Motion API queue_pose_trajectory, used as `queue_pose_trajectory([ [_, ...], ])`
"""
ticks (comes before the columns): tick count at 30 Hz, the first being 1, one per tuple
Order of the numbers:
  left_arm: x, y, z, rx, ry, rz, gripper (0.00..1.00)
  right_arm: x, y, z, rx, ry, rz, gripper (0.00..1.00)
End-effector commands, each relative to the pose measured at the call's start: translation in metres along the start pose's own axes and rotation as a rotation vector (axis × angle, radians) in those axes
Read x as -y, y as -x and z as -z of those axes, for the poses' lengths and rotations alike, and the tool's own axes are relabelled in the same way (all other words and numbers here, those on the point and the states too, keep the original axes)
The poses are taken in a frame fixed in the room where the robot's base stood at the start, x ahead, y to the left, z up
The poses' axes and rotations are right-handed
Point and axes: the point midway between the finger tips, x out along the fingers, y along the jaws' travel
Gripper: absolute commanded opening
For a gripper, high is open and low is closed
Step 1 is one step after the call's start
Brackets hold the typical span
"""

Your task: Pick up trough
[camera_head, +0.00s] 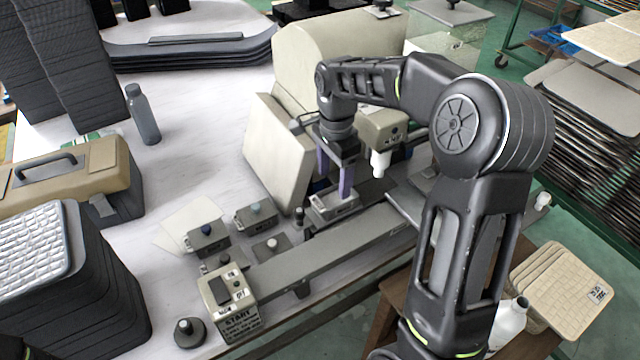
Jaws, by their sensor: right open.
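A long grey bar (330,247), which may be the trough, runs along the front of the table from the START box to under my right arm. I cannot tell for sure that it is the trough. My right gripper (334,184) is open, with purple fingers pointing down beside the beige machine. Its fingertips are just above a small pale metal block (332,206) behind the bar. I cannot tell whether they touch it. My arm hides the bar's right end. My left gripper is out of view.
The beige machine (275,150) stands close to the gripper. The START box (230,300) and small button boxes (208,237) sit to the left. A tan case (80,170), a bottle (142,115) and dark stacked panels (100,290) are further left.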

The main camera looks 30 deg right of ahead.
Motion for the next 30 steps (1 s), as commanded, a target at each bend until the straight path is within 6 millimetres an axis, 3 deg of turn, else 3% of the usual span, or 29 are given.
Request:
queue_pose_trajectory([
  [11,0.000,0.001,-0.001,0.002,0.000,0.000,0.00,0.000,-0.001,0.000,0.000,0.000,-0.001,0.67],
  [19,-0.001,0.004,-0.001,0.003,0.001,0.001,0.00,0.000,-0.025,0.000,0.001,0.000,-0.002,0.67],
  [30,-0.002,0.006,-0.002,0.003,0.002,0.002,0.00,0.000,-0.029,0.000,0.000,0.001,-0.001,0.67],
])
